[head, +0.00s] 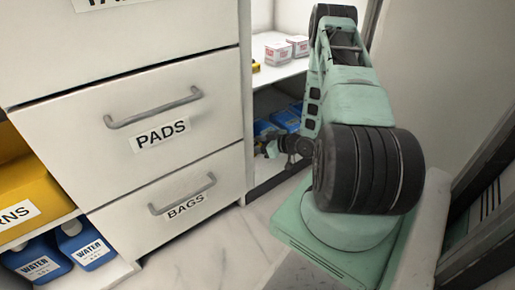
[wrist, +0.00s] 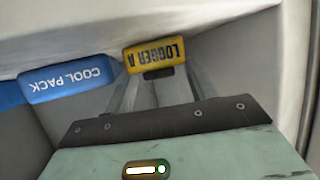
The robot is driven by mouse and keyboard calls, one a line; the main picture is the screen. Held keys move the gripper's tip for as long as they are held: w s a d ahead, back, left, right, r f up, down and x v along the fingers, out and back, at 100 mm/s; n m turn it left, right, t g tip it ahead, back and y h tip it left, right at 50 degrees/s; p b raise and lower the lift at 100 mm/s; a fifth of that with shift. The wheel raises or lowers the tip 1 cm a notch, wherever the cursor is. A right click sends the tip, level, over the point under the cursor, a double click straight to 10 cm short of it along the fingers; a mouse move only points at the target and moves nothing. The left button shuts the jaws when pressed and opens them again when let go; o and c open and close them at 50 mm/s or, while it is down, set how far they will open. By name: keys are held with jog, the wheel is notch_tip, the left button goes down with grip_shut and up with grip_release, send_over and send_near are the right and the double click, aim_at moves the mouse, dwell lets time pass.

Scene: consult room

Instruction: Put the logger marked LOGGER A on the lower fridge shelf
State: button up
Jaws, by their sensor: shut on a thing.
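The yellow logger marked LOGGER A (wrist: 155,52) is between the fingertips of my gripper (wrist: 158,75) in the wrist view, its label upside down there. The gripper is shut on it. In the head view my gripper (head: 273,148) is low, at the front of the fridge's lower compartment, beside the drawer unit. I cannot make out the logger in that view. The lower fridge shelf (head: 262,104) shows partly, with blue packs on it; my arm hides its right side.
A blue COOL PACK (wrist: 66,79) lies left of the logger in the wrist view. Blue packs (head: 286,119) show in the lower compartment. White boxes (head: 279,52) and a small yellow thing (head: 256,67) are on the shelf above. The PADS drawer (head: 85,125) stands left.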

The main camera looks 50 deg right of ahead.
jog(key=o, duration=0.9)
jog(key=shift+r, duration=0.1)
jog(key=p+v, duration=0.6)
jog(key=v, duration=0.6)
jog(key=shift+s, duration=0.1)
